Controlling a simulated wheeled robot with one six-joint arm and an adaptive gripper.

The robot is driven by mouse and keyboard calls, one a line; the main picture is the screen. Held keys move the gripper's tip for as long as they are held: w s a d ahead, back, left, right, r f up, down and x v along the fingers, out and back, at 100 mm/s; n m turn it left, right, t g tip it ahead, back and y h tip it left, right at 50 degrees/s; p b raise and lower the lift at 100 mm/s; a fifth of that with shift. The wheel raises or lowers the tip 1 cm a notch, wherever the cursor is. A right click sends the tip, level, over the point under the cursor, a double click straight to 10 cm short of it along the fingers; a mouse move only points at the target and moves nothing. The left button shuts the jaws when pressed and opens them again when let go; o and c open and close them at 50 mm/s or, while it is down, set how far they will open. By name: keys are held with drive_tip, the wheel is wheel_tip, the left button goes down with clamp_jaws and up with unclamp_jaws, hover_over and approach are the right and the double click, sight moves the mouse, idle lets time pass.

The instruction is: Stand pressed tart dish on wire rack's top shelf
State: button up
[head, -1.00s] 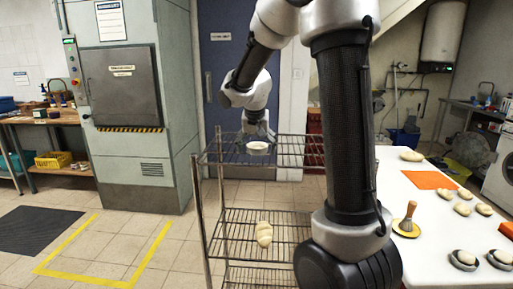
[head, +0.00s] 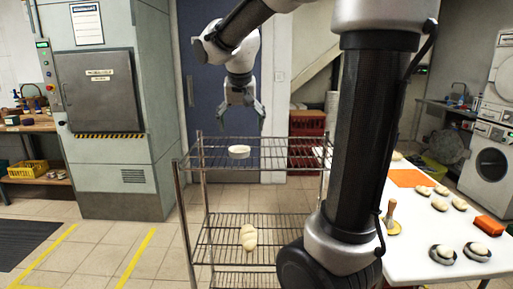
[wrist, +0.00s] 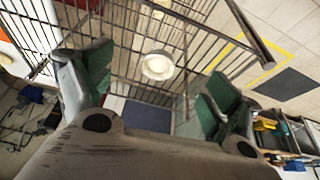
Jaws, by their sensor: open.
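The pressed tart dish (head: 239,152), a small round white dish with a pale filling, stands upright on the top shelf of the wire rack (head: 203,163). In the wrist view the dish (wrist: 157,67) shows on the wire bars, beyond the fingertips and apart from them. My gripper (head: 243,117) is above the top shelf, over the dish, with its fingers spread and nothing between them. The wrist view shows my gripper's green-padded fingers (wrist: 150,90) wide apart.
A braided loaf (head: 249,238) lies on the rack's lower shelf. To the right, a white table (head: 420,235) carries an orange mat (head: 406,178), dough pieces, small dark dishes and a wooden-handled press (head: 391,218). A grey oven cabinet (head: 105,100) stands at the left.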

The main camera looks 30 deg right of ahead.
drive_tip(key=s+a+f+n+y, duration=0.1)
drive_tip(key=s+f+n, duration=0.2)
drive_tip(key=s, duration=0.8)
drive_tip(key=s+a+f+n+y, duration=0.1)
drive_tip(key=s+f+n, duration=0.1)
drive_tip(key=s, duration=1)
drive_tip(key=shift+a+f+n, duration=0.35)
drive_tip(key=shift+f+n, duration=0.05)
drive_tip(key=shift+n, duration=0.1)
